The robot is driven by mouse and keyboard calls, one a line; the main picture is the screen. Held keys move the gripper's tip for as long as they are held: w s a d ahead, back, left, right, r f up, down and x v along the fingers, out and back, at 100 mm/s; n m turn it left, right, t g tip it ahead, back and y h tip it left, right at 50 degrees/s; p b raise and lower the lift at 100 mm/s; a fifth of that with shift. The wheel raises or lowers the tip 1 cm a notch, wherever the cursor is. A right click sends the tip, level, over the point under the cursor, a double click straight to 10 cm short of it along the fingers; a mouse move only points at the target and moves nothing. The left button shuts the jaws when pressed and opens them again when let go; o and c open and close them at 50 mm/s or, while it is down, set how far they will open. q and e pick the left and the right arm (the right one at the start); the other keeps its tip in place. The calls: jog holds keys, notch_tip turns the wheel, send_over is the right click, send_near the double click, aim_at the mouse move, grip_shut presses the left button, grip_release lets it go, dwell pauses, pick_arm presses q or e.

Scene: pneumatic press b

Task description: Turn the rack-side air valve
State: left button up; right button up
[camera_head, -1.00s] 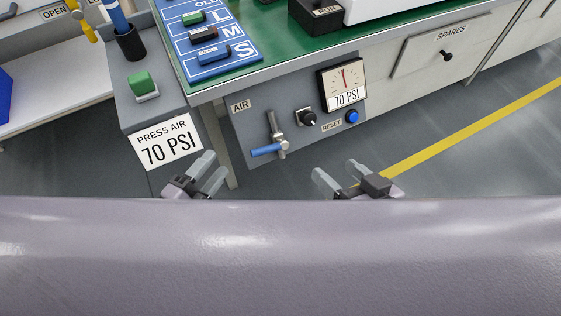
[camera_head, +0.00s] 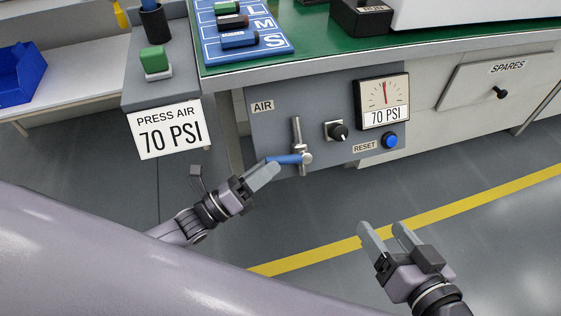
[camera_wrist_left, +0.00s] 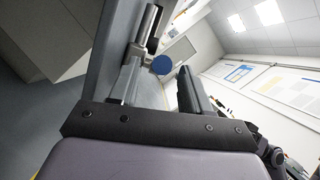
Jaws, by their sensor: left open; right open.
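The air valve has a blue lever handle (camera_head: 284,159) on a metal pipe (camera_head: 296,133), mounted on the grey panel marked AIR under the bench. The lever lies about level, pointing left. My left gripper (camera_head: 263,174) is open, with its fingertips close to the lever's left end. In the left wrist view the blue handle end (camera_wrist_left: 161,65) shows round, between and beyond the open fingers (camera_wrist_left: 160,88). I cannot tell whether they touch it. My right gripper (camera_head: 386,238) is open and empty over the floor, to the right and away from the panel.
The panel also carries a black knob (camera_head: 337,131), a blue reset button (camera_head: 390,141) and a gauge (camera_head: 382,101) labelled 70 PSI. A PRESS AIR 70 PSI sign (camera_head: 169,129) is on the grey cabinet to the left. The spares drawer (camera_head: 500,85) is at right.

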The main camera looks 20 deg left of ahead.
aim_at(278, 157)
pick_arm(q)
jog(key=shift+b+x, duration=0.3)
jog(key=shift+x, duration=1.55)
pick_arm(e)
jog(key=shift+d, duration=0.3)
